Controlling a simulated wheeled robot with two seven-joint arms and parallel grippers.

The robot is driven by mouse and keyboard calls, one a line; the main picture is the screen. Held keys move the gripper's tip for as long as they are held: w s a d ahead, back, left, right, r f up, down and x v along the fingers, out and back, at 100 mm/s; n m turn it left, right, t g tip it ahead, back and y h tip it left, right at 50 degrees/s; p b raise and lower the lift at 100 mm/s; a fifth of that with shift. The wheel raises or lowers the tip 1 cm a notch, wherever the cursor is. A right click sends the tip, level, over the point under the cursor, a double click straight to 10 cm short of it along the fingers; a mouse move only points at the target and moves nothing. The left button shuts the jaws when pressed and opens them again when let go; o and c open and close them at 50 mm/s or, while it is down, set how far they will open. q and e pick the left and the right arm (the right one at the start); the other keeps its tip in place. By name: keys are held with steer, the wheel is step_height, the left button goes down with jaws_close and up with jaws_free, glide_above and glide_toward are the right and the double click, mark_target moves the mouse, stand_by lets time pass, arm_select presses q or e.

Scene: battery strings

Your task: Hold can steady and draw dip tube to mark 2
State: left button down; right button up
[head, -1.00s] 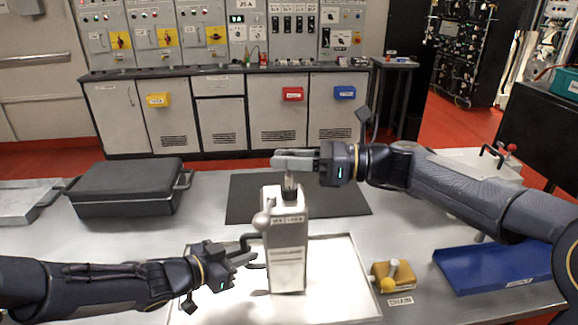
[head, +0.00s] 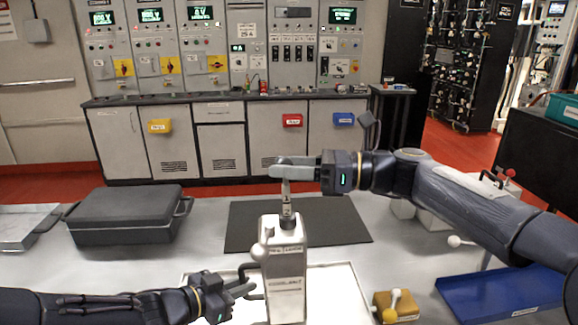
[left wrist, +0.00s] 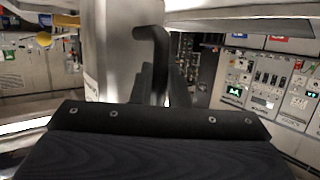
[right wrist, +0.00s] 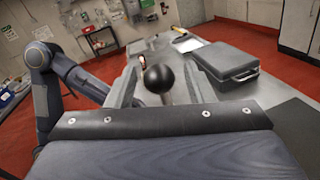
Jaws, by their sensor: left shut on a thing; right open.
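The tall silver can (head: 286,285) stands upright on the pale tray, with a label near its top. My left gripper (head: 243,291) is shut on the can's black side handle (head: 250,270); the handle also shows in the left wrist view (left wrist: 155,62). The thin dip tube (head: 286,200) stands up out of the can's top. My right gripper (head: 285,167) is at the tube's upper end, fingers pointing left, and is open. A dark round knob (right wrist: 158,78) shows between its fingers in the right wrist view. The marks on the tube are too small to read.
A dark lidded case (head: 130,215) stands at the left of the table. A black mat (head: 335,228) lies behind the can. A yellow block with a knob (head: 393,304) and a blue tray (head: 500,294) are at the right. Control cabinets line the back wall.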

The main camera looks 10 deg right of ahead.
arm_select(q)
steer(key=shift+a+f, duration=0.1)
arm_select(e)
steer(key=v, duration=1.2)
arm_select(q)
steer(key=c, duration=1.3)
jaws_free()
